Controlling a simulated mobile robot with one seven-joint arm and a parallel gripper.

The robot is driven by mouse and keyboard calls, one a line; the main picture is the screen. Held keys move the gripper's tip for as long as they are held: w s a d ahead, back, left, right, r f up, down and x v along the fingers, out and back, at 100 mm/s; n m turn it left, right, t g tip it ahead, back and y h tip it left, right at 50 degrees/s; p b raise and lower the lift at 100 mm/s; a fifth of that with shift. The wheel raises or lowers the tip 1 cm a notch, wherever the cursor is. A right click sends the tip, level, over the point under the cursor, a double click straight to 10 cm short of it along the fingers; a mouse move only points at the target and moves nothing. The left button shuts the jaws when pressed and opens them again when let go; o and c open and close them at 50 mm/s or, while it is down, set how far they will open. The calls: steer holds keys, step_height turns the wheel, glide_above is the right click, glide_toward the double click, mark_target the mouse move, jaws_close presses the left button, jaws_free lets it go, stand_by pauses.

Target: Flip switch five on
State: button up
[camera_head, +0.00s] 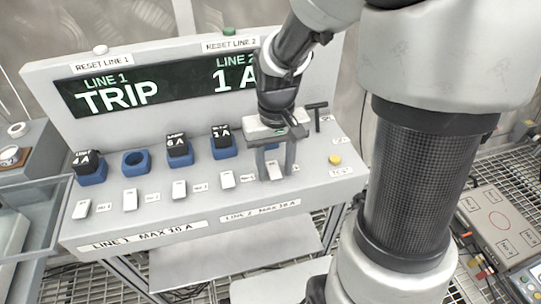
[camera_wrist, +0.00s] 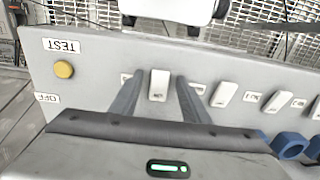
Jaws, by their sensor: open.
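Switch five (camera_head: 276,168) is a white rocker, the rightmost of the row on the sloped console. My gripper (camera_head: 274,175) is open over it, pointing down, with one finger at each side. In the wrist view the rocker (camera_wrist: 158,85) shows between the two dark fingers of my gripper (camera_wrist: 160,82), nearer the left one. A gap shows on each side, so the fingers appear not to grip it. Its label is partly covered by the left finger. I cannot tell which way the rocker is tipped.
Switch four (camera_head: 227,180) is left of the gripper, with more rockers beyond. Blue sockets (camera_head: 224,148) stand behind the row, one partly hidden. A yellow TEST button (camera_head: 334,159) and black T-handle (camera_head: 317,115) are at right. The display (camera_head: 120,90) reads LINE 1 TRIP.

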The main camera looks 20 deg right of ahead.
steer(key=c, duration=1.1)
steer(key=shift+o, duration=0.2)
steer(key=shift+w+r+g+p, duration=0.1)
steer(key=shift+r+g+p, duration=0.2)
steer(key=shift+p, duration=0.55)
steer(key=p, duration=0.1)
steer(key=g+p, duration=0.1)
steer(key=shift+w+r+p, duration=0.15)
steer(key=shift+w+p, duration=0.1)
steer(key=shift+p, duration=0.15)
steer(key=shift+w+g+p, duration=0.25)
steer(key=shift+g+p, duration=0.65)
steer(key=shift+p, duration=0.2)
steer(key=shift+w+f+g+p, duration=0.1)
steer(key=shift+f+g+p, duration=0.2)
steer(key=shift+g+p, duration=0.25)
steer(key=o, duration=1.1)
steer(key=shift+c, duration=0.2)
